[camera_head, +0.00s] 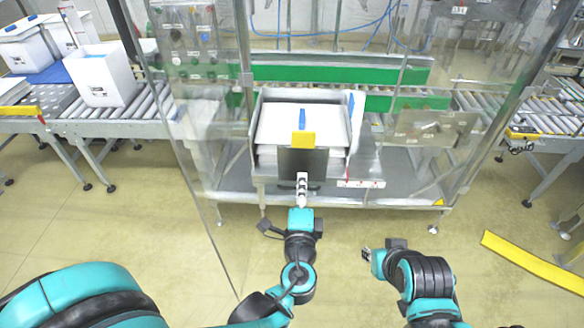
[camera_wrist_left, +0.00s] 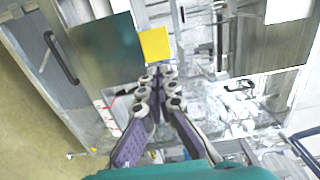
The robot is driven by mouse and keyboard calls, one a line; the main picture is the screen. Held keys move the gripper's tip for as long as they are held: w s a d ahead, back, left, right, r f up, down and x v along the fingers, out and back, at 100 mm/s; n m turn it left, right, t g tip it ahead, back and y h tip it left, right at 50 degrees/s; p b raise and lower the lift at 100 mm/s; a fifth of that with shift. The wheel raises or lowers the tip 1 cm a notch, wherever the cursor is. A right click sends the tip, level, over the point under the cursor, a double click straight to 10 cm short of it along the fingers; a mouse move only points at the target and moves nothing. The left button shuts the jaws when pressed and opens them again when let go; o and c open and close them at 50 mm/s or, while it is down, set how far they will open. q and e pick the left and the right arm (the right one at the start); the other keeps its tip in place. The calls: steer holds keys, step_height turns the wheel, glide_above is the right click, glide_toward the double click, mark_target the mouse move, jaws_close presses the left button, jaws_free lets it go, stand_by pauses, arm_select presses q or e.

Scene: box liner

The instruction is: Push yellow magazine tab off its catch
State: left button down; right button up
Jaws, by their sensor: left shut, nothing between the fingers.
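The yellow magazine tab (camera_head: 303,139) sits at the top of a dark plate on the front of the magazine (camera_head: 256,160). A stack of white sheets (camera_head: 285,120) lies in the magazine behind it. In the left wrist view the yellow tab (camera_wrist_left: 155,44) is just beyond my fingertips. My left gripper (camera_head: 302,178) is shut and empty, in front of the dark plate and below the tab. Its shut fingers (camera_wrist_left: 155,75) show in the wrist view; I cannot tell whether they touch anything. My right gripper (camera_head: 366,254) is off to the right, low and away from the magazine; its fingers are too small to read.
Clear guard panels and a metal frame post (camera_head: 246,80) stand left of the magazine. A roller conveyor with a white box (camera_head: 102,78) is at the left. A yellow floor strip (camera_head: 530,262) lies at the right. The floor in front is free.

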mark_target(303, 139)
arm_select(q)
steer(key=w+b, duration=0.2)
steer(key=w, duration=1.1)
steer(key=shift+w+f+b, duration=0.1)
steer(key=shift+f+b, duration=0.05)
steer(key=shift+b, duration=0.2)
steer(key=shift+w, duration=0.4)
steer(key=w, duration=0.5)
steer(key=shift+w, duration=0.1)
